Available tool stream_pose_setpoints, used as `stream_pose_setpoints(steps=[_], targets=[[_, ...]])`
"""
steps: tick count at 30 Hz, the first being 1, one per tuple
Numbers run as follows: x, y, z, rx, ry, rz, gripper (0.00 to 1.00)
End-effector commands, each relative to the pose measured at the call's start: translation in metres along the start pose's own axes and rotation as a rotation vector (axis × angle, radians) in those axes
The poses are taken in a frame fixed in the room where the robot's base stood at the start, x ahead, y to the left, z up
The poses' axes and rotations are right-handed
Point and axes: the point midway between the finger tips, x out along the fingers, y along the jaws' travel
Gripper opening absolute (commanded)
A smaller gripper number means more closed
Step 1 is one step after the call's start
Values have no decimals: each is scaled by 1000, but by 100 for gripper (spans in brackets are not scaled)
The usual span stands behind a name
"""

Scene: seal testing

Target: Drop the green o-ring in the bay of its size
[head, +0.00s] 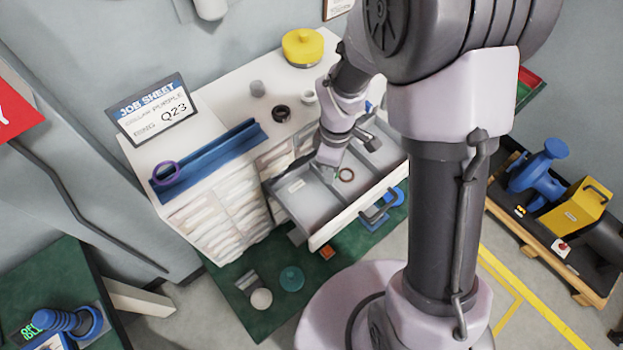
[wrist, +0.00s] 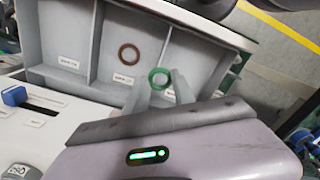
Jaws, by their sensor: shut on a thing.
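The green o-ring (wrist: 159,78) is between the fingertips of my gripper (wrist: 157,86) in the wrist view. My gripper is shut on it and holds it over the open drawer (head: 318,243). In the wrist view the drawer (wrist: 92,45) has grey dividers and several bays. A brown ring (wrist: 129,53) lies in the middle bay, and it also shows in the head view (head: 347,174). The left bay in the wrist view looks empty and has a white label (wrist: 68,63). The label print is too small to read.
A job sheet sign (head: 152,108) stands on the white cabinet behind a blue tray (head: 212,160) with a purple ring (head: 165,173). A yellow round container (head: 302,47) and small dark and grey parts stand on the cabinet top. A green mat lies below the drawer.

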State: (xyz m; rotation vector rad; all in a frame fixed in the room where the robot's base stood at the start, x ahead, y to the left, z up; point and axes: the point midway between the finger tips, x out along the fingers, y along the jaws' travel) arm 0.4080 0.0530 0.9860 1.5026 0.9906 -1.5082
Motion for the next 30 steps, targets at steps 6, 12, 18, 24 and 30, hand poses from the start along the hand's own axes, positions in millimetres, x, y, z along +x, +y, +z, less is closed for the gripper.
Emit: stream_pose_setpoints(steps=[6,12,18,24,30], targets=[[-14,-26,-20,-653,0,-4,0],[-22,-46,-32,-1188,1,-3,0],[-1,-55,-36,-1397,1,-7,0],[42,-54,-36,-1400,1,-4,0],[76,-54,-36,-1398,1,-5,0]])
